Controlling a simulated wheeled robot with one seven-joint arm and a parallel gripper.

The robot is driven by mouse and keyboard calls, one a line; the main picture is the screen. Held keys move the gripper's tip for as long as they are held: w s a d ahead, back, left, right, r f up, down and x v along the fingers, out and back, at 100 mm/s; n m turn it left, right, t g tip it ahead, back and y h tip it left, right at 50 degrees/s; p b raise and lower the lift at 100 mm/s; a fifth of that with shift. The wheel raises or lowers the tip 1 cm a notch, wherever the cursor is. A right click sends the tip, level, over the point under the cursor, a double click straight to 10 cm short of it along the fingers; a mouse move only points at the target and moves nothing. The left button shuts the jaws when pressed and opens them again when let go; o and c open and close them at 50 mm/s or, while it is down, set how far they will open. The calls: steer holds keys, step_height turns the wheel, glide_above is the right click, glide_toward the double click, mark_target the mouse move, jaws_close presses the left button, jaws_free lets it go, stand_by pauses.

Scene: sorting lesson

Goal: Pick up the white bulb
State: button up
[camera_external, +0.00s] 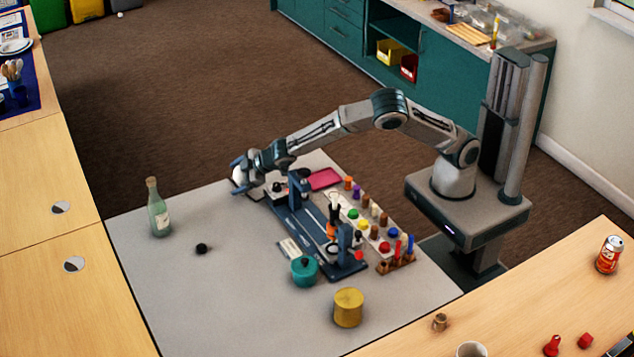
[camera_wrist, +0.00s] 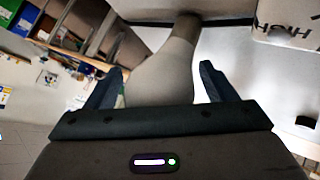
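The white bulb (camera_wrist: 160,80) lies between the two fingers of my gripper (camera_wrist: 161,72) in the wrist view. Its rounded end faces the gripper and its grey neck points away, toward the top of the picture. A narrow gap shows between the bulb and the right finger, and the left finger is close beside it. My gripper (camera_external: 243,177) is over the far left edge of the grey table in the external view, with part of the bulb (camera_external: 238,175) showing pale between the fingers. What supports the bulb's neck end cannot be made out.
A blue stand (camera_external: 300,222) and a pink tray (camera_external: 323,179) are right of the gripper on the grey table (camera_external: 225,310). A green bottle (camera_external: 158,215), a small black piece (camera_external: 202,249), a teal pot (camera_external: 304,270) and a yellow cylinder (camera_external: 348,307) stand nearer. The table's left front is mostly clear.

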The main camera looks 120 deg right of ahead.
steer(key=c, duration=0.8)
steer(key=shift+r, duration=0.1)
